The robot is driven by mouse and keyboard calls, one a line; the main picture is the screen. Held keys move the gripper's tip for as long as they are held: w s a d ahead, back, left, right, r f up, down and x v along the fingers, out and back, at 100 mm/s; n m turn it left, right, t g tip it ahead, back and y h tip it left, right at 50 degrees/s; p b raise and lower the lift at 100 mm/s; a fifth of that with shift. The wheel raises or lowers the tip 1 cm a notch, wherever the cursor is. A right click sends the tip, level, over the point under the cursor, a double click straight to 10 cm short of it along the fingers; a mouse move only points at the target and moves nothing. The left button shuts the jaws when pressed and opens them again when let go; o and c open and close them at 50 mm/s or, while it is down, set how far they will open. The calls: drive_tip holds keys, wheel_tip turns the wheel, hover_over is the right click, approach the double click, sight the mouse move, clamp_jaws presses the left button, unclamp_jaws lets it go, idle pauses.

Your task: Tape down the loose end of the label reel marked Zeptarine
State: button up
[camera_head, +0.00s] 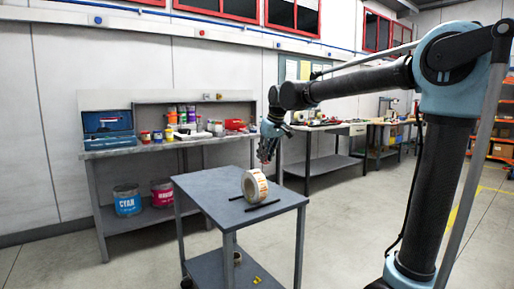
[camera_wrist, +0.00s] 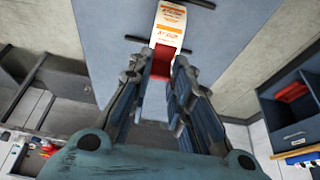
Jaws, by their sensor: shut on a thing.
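The label reel (camera_head: 255,186) stands upright on its rim on the grey cart top (camera_head: 205,190). It is white with orange print; its name is too small to read. In the wrist view the reel's printed strip (camera_wrist: 170,20) lies just beyond the fingertips. My gripper (camera_head: 268,150) is above the far side of the cart, near the reel. In the wrist view my gripper (camera_wrist: 160,75) is shut on a small flat red piece (camera_wrist: 162,60). The red piece overlaps the reel's near edge in the picture; I cannot tell whether they touch. The loose end is not clear.
Two dark bars (camera_head: 262,206) lie on the cart beside the reel. A roll (camera_head: 237,258) sits on the cart's lower shelf. Behind stands a workbench (camera_head: 150,148) with a blue toolbox (camera_head: 108,125), cans and bottles. Paint buckets (camera_head: 127,199) stand on its lower shelf.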

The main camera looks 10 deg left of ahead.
drive_tip(key=w+a+r, duration=0.3)
drive_tip(key=w+a, duration=0.1)
drive_tip(key=a, duration=0.1)
drive_tip(key=shift+s+a+f, duration=0.1)
drive_tip(key=shift+f, duration=1.85)
drive_tip(key=shift+s+a+f, duration=0.1)
drive_tip(key=shift+f, duration=1.8)
drive_tip(key=shift+f, duration=0.35)
drive_tip(key=shift+c, duration=0.5)
drive_tip(key=o, duration=0.8)
drive_tip(key=shift+o, duration=0.2)
